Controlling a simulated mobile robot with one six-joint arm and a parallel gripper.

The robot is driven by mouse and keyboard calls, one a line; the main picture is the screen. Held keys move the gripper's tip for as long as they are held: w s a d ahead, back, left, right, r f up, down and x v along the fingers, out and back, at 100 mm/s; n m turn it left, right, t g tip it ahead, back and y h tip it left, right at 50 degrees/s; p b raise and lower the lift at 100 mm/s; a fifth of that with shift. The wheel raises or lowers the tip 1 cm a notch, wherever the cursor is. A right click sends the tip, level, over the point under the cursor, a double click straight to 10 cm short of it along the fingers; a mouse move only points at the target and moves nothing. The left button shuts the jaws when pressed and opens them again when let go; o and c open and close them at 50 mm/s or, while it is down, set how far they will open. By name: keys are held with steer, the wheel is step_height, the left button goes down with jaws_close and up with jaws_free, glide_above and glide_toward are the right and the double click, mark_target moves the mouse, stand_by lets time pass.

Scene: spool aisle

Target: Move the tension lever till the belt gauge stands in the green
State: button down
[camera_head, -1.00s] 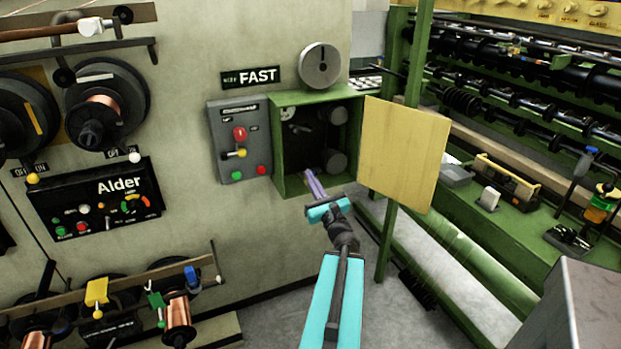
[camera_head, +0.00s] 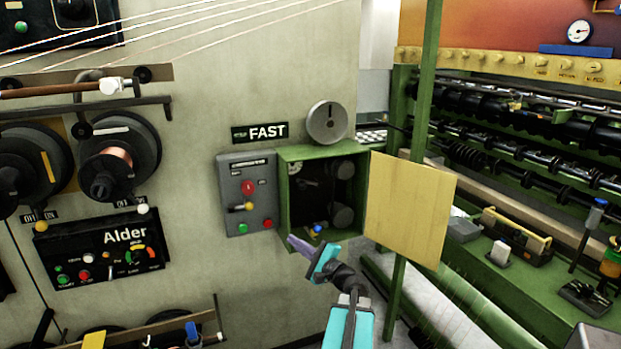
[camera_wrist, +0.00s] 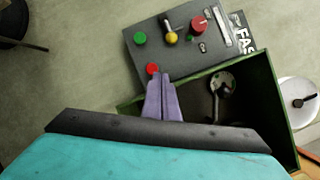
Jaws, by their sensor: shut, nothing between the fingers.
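An open green box (camera_head: 283,205) on the wall holds dark pulleys (camera_head: 342,216) and a small pale dial (camera_head: 294,169), too small to read. A small blue-and-yellow piece (camera_head: 317,230) shows low in the box; I cannot tell if it is the tension lever. My gripper (camera_head: 291,240), with purple fingers, is shut and empty in front of the box's lower left edge. In the wrist view its fingertips (camera_wrist: 160,78) appear beside the box's rim and a red button (camera_wrist: 152,69). A knobbed rod (camera_wrist: 215,108) shows inside the box there.
A grey control panel (camera_head: 234,205) with buttons and a yellow-knobbed switch is left of the box. The box's yellow door (camera_head: 408,209) stands open to the right, by a green post (camera_head: 424,80). A grey disc (camera_head: 327,122) is above. Spools (camera_head: 118,160) line the left wall.

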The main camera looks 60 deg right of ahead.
steer(key=s+d+r+n+g, duration=0.1)
steer(key=d+r+n+g, duration=0.1)
steer(key=r+n, duration=0.3)
steer(key=s+d+r+n+g+p, duration=0.1)
steer(key=d+r+n, duration=0.4)
steer(key=r, duration=0.5)
steer(key=s+d+r+n+g+p, duration=0.1)
steer(key=s+d+r+n+g, duration=0.2)
steer(key=r+n+g, duration=0.2)
step_height(320, 180, up, 3)
steer(key=shift+d+r+n+y, duration=0.15)
steer(key=shift+d+n+y, duration=0.25)
steer(key=shift+n, duration=0.7)
steer(key=shift+w, duration=0.1)
steer(key=p+x, duration=0.2)
steer(key=x, duration=0.8)
